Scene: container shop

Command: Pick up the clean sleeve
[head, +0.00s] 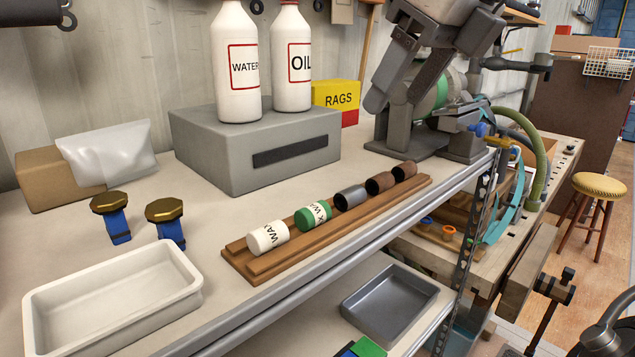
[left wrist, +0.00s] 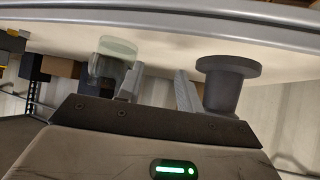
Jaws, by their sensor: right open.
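A plain grey sleeve (head: 350,197) lies on its side on a wooden rack (head: 262,266), in the middle of a row. Two rusty brown sleeves, one nearer (head: 379,183) and one farther (head: 404,171), lie beyond it. My right gripper (head: 396,108) hangs above and beyond the row at the upper right, apart from it, open with nothing between its fingers. My left gripper (left wrist: 158,88) shows only in the left wrist view, its fingers apart and the gap empty.
A white wax can (head: 267,237) and a green one (head: 313,215) share the rack. Behind stands a grey box (head: 205,150) bearing water (head: 235,85) and oil (head: 291,70) bottles. A white tray (head: 45,310) is front left. A dark flanged piece (left wrist: 228,82) is beside my left fingers.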

